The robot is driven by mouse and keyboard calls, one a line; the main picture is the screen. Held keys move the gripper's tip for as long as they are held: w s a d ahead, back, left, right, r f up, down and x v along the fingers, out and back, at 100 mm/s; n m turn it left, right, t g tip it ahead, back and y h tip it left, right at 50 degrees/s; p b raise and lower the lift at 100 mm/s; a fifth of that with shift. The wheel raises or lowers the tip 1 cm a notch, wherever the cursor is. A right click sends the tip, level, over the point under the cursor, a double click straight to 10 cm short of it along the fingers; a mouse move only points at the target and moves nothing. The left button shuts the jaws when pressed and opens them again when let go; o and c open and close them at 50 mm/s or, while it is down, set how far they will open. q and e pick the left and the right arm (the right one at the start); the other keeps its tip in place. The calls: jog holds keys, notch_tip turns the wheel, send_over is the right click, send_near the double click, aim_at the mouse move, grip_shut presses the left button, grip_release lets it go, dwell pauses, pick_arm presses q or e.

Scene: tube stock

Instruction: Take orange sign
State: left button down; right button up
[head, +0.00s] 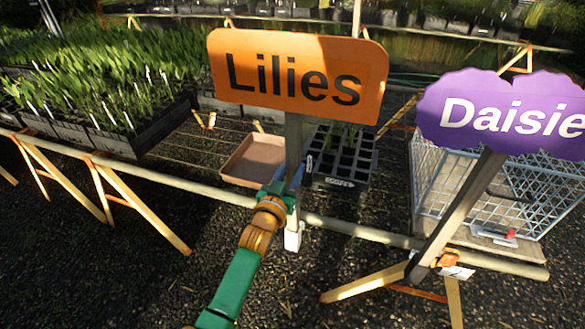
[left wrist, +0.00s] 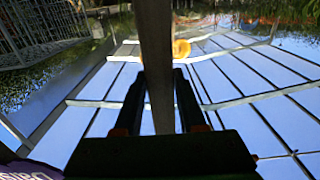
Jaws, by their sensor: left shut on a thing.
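The orange sign (head: 297,76) reads "Lilies" and stands upright on a grey post in the middle of the head view. My left gripper (head: 285,180) is at the post below the sign board, with my green and orange arm coming up from the bottom. In the left wrist view the post (left wrist: 156,60) runs between the two dark fingers of my left gripper (left wrist: 158,85), which are shut on it. The wrist image looks upside down. My right gripper is not in view.
A purple "Daisies" sign (head: 505,114) on a post stands close to the right, its edge cut off. A wire basket (head: 560,190) is behind it. A brown tray (head: 254,158) and a black cell tray (head: 343,180) lie behind the post. Plant trays (head: 70,133) fill the left.

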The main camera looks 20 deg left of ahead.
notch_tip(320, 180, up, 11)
jog(key=p, duration=1)
